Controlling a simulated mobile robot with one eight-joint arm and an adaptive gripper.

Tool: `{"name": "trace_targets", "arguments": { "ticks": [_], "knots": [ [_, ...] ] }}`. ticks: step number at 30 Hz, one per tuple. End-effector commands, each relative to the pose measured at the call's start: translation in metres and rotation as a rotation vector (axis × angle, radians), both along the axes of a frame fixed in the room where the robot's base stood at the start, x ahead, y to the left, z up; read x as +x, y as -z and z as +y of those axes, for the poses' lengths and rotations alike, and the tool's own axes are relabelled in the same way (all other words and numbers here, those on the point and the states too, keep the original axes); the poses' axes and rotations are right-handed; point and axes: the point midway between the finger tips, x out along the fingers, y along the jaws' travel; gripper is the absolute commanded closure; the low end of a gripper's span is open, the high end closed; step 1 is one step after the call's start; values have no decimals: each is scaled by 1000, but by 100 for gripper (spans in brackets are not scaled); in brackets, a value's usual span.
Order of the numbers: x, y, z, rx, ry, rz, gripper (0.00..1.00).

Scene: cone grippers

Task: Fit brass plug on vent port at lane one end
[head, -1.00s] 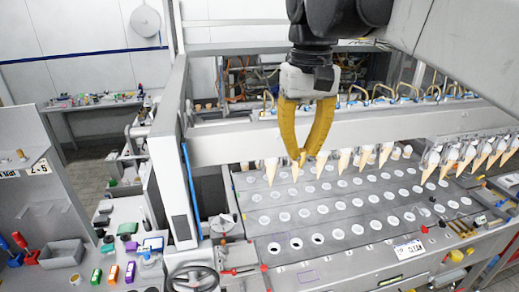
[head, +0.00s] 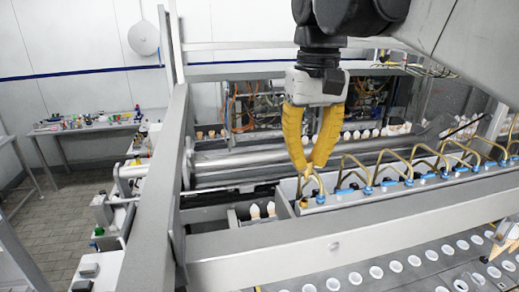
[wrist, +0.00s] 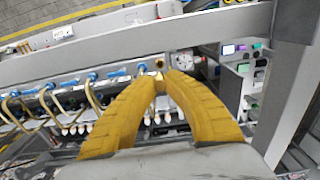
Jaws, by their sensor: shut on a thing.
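My gripper (head: 308,170) has yellow fingers, closed at the tips, just above the near left end of the manifold rail with blue fittings (head: 368,190). In the wrist view my gripper (wrist: 160,76) is shut on a small brass-coloured piece, the brass plug (wrist: 159,77), mostly hidden by the fingertips.
Bent brass tubes (head: 419,155) rise along the rail to the right of my gripper. A grey beam (head: 300,250) crosses in front, and an upright frame post (head: 172,150) stands at left. A plate with round holes (head: 400,275) lies in front.

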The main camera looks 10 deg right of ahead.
Motion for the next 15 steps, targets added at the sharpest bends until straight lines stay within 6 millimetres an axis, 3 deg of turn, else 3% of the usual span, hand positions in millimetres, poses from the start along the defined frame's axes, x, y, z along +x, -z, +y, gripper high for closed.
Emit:
{"name": "trace_targets", "arguments": {
  "ticks": [11,15],
  "knots": [
    [0,-1,0,0,1,-3,100],
    [0,9,0,0,1,-3,100]
  ]
}}
